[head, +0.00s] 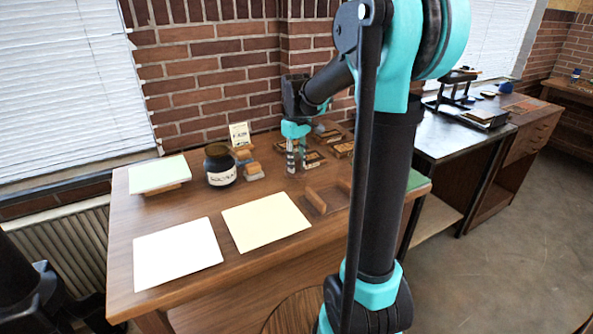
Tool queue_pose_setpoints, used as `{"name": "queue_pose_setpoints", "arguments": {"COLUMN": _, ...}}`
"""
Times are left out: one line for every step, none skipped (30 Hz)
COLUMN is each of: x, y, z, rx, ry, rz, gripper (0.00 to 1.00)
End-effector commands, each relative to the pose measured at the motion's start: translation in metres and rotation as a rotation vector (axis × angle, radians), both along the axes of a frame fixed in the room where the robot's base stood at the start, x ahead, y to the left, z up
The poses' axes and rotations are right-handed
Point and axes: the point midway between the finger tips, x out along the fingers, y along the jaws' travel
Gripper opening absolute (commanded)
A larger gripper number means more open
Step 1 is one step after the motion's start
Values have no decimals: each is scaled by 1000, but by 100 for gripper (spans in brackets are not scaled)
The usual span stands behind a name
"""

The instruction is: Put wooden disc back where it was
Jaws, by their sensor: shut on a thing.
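My gripper (296,165) points down over the back of the wooden table, right of the dark ink jar (220,168). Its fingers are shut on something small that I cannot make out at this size. I cannot clearly pick out the wooden disc among the small pieces near the gripper. My arm crosses the right part of the picture and hides part of the table.
White sheet (177,254) and cream sheet (265,221) lie at the table's (130,222) front. A white pad (158,174) is back left, a small sign (240,134) behind the jar. Small wooden blocks (313,158) crowd the gripper. A wooden stand (317,201) is front right.

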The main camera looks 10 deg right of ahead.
Motion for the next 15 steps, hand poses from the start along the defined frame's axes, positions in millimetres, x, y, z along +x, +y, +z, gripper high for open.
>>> {"name": "queue_pose_setpoints", "arguments": {"x": 0, "y": 0, "z": -8, "rx": 0, "ry": 0, "rz": 0, "gripper": 0}}
{"name": "queue_pose_setpoints", "arguments": {"x": 1, "y": 0, "z": -12, "rx": 0, "ry": 0, "rz": 0, "gripper": 0}}
{"name": "queue_pose_setpoints", "arguments": {"x": 1, "y": 0, "z": -18, "rx": 0, "ry": 0, "rz": 0, "gripper": 0}}
{"name": "queue_pose_setpoints", "arguments": {"x": 0, "y": 0, "z": -22, "rx": 0, "ry": 0, "rz": 0, "gripper": 0}}
{"name": "queue_pose_setpoints", "arguments": {"x": 0, "y": 0, "z": -25, "rx": 0, "ry": 0, "rz": 0, "gripper": 0}}
{"name": "queue_pose_setpoints", "arguments": {"x": 0, "y": 0, "z": -28, "rx": 0, "ry": 0, "rz": 0, "gripper": 0}}
{"name": "queue_pose_setpoints", "arguments": {"x": 0, "y": 0, "z": -30, "rx": 0, "ry": 0, "rz": 0, "gripper": 0}}
{"name": "queue_pose_setpoints", "arguments": {"x": 0, "y": 0, "z": -31, "rx": 0, "ry": 0, "rz": 0, "gripper": 0}}
{"name": "queue_pose_setpoints", "arguments": {"x": 0, "y": 0, "z": -32, "rx": 0, "ry": 0, "rz": 0, "gripper": 0}}
{"name": "queue_pose_setpoints", "arguments": {"x": 0, "y": 0, "z": -32, "rx": 0, "ry": 0, "rz": 0, "gripper": 0}}
{"name": "queue_pose_setpoints", "arguments": {"x": 0, "y": 0, "z": -32, "rx": 0, "ry": 0, "rz": 0, "gripper": 0}}
{"name": "queue_pose_setpoints", "arguments": {"x": 0, "y": 0, "z": -32, "rx": 0, "ry": 0, "rz": 0, "gripper": 0}}
{"name": "queue_pose_setpoints", "arguments": {"x": 0, "y": 0, "z": -32, "rx": 0, "ry": 0, "rz": 0, "gripper": 0}}
{"name": "queue_pose_setpoints", "arguments": {"x": 0, "y": 0, "z": -32, "rx": 0, "ry": 0, "rz": 0, "gripper": 0}}
{"name": "queue_pose_setpoints", "arguments": {"x": 0, "y": 0, "z": -32, "rx": 0, "ry": 0, "rz": 0, "gripper": 0}}
